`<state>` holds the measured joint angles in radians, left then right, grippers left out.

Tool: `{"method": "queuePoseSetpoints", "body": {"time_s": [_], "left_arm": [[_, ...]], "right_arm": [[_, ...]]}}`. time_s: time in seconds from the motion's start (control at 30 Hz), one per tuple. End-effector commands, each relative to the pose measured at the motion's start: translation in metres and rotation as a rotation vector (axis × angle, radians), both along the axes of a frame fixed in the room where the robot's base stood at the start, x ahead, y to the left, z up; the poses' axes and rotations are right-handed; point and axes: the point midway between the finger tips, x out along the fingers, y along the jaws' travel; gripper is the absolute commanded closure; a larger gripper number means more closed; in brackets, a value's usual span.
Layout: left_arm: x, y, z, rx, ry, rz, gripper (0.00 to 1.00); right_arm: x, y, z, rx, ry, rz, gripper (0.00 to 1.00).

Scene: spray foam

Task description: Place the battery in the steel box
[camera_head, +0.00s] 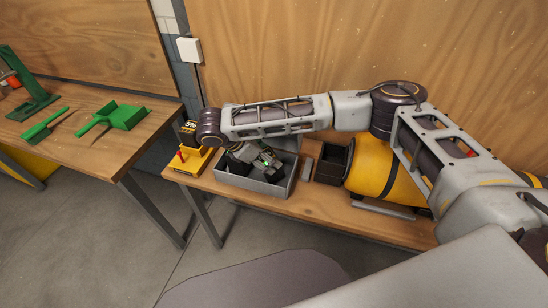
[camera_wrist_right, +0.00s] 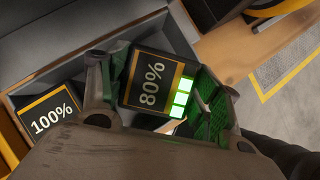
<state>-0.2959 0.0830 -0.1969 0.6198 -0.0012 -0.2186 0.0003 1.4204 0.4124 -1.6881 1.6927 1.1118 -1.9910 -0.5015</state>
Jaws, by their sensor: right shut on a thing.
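The open grey steel box (camera_head: 265,187) stands on the wooden bench in the head view. My right gripper (camera_head: 262,157) reaches down into it from above. In the right wrist view, my right gripper (camera_wrist_right: 165,90) is shut on a dark battery marked 80% (camera_wrist_right: 150,78), with green lit bars and green finger pads on both sides. The box's grey wall (camera_wrist_right: 185,35) runs behind this battery. Whether the held battery touches the box floor is hidden. My left gripper is out of view.
A yellow charger-like unit (camera_head: 187,162) with a red knob and a dark block stands left of the box. A dark open bin (camera_head: 328,165) and a yellow cylinder (camera_head: 378,168) stand right of it. A second bench (camera_head: 90,150) holds green tools.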

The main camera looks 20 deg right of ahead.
Motion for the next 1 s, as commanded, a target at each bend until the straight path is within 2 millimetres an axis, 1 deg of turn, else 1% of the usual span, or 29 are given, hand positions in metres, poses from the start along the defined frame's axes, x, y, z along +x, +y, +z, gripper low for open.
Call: {"method": "queuePoseSetpoints", "body": {"time_s": [0.17, 0.5, 0.6, 0.7, 0.77, 0.9, 1.0], "left_arm": [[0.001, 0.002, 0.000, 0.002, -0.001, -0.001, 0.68], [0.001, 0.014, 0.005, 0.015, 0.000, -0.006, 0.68], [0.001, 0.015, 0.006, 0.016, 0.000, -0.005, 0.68], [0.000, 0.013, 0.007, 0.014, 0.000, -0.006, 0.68], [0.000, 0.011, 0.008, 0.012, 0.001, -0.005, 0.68], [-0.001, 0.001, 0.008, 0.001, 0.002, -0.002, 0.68], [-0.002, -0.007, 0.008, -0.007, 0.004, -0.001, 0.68]], "right_arm": [[0.001, -0.008, 0.001, 0.065, 0.012, -0.002, 0.71], [0.004, -0.022, 0.004, 0.193, 0.037, -0.002, 0.71], [0.005, -0.025, 0.005, 0.224, 0.043, -0.001, 0.71], [0.005, -0.028, 0.006, 0.253, 0.047, -0.001, 0.71], [0.005, -0.027, 0.000, 0.253, 0.050, 0.002, 0.71], [0.005, -0.027, -0.009, 0.251, 0.048, 0.001, 0.71], [0.005, -0.027, -0.011, 0.251, 0.048, 0.001, 0.71]]}}
